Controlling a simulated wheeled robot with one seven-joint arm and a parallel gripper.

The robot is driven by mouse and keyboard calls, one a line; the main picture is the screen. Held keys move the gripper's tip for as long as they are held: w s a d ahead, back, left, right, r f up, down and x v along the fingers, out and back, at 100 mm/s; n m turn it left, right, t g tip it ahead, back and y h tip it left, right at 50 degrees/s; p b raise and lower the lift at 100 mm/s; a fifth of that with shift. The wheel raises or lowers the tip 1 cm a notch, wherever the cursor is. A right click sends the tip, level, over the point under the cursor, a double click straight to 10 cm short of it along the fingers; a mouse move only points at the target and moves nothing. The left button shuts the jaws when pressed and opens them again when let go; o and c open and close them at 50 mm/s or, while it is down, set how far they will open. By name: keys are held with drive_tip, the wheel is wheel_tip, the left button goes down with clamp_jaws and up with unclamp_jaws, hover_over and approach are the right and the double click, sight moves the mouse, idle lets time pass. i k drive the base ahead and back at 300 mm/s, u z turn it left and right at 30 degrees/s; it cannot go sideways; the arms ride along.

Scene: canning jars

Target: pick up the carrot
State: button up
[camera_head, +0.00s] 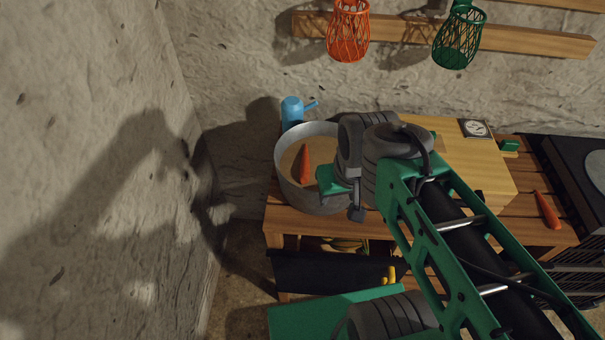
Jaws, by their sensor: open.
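One orange carrot (304,166) is inside the large grey metal pot (281,172) on the wooden bench, leaning or standing near the pot's left part. A second orange carrot (547,210) lies on the bench slats at the far right. My gripper (342,194) is open over the right side of the pot, just right of the first carrot and apart from it in the picture. I cannot tell its height above the carrot. My wrist and arm hide the pot's right rim and part of the bench.
A blue jug (293,110) stands behind the pot. A wooden board (480,165) lies right of my wrist, with a small dial (475,128) at its back edge. Red (348,35) and green (459,40) wire baskets hang above. A rough wall bounds the left side.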

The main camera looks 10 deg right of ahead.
sight(553, 222)
drive_tip(key=u, duration=1.55)
drive_tip(key=k, duration=1)
drive_tip(key=z, duration=1.8)
